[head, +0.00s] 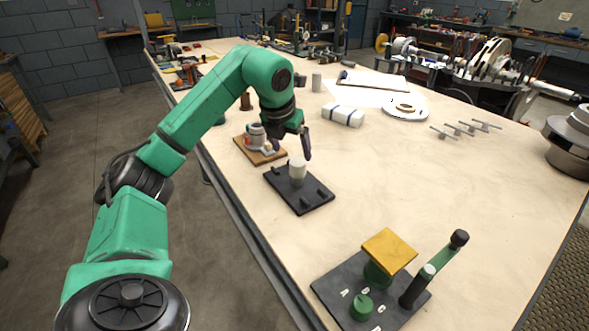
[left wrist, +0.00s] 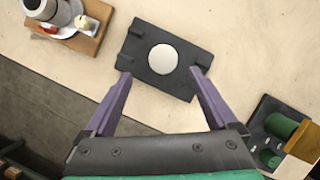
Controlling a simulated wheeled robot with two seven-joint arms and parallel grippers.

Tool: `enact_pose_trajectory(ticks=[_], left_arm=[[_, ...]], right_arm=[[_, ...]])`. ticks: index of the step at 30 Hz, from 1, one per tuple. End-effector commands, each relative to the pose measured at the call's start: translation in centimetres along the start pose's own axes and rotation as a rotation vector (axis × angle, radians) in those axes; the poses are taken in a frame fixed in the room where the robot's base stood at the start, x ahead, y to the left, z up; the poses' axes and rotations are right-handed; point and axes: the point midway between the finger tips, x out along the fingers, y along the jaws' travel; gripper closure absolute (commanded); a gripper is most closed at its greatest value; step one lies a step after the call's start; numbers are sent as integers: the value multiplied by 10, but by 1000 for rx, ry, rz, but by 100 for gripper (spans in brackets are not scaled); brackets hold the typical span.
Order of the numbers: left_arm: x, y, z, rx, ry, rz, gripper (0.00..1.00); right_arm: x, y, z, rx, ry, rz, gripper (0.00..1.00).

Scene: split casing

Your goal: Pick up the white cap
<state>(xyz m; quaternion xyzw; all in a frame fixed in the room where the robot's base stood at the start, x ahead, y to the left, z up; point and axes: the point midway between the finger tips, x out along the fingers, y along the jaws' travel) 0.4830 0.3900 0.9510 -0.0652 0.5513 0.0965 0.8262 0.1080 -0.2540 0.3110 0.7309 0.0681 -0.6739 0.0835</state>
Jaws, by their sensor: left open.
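The white cap (head: 297,168) stands upright on a dark rectangular plate (head: 315,193) with several small dark blocks on it. In the left wrist view the white cap (left wrist: 163,59) shows as a pale disc from above, on the dark plate (left wrist: 143,36). My left gripper (head: 292,155) is above and close to the cap in the head view. In the left wrist view its two purple fingers (left wrist: 160,77) are spread apart, with the cap between and just beyond their tips. Nothing is held. My right gripper is not in view.
A wooden board (head: 270,157) with a grey and white part stands behind the plate. A dark fixture (head: 335,284) with green posts, a yellow block and a lever stands at the front. A white wrapped block (head: 342,115) lies farther back.

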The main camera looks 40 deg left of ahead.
Motion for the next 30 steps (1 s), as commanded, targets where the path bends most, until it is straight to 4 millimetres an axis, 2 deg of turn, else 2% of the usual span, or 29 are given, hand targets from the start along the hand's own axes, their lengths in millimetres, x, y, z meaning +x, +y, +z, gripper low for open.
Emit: enact_pose_trajectory(ticks=[11,18,20,21,25,26,30], left_arm=[[60,-3,3,1,2,-1,8],[65,-3,3,2,-1,0,8],[65,-3,3,2,-1,0,28],[65,-3,3,2,-1,-1,43],[65,-3,4,2,-1,-1,93],[65,-3,4,2,-1,-1,96],[65,-3,4,2,0,-1,96]], right_arm=[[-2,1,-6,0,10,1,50],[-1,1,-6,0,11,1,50],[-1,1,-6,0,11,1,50],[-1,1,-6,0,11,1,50],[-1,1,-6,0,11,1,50],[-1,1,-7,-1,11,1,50],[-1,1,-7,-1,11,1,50]])
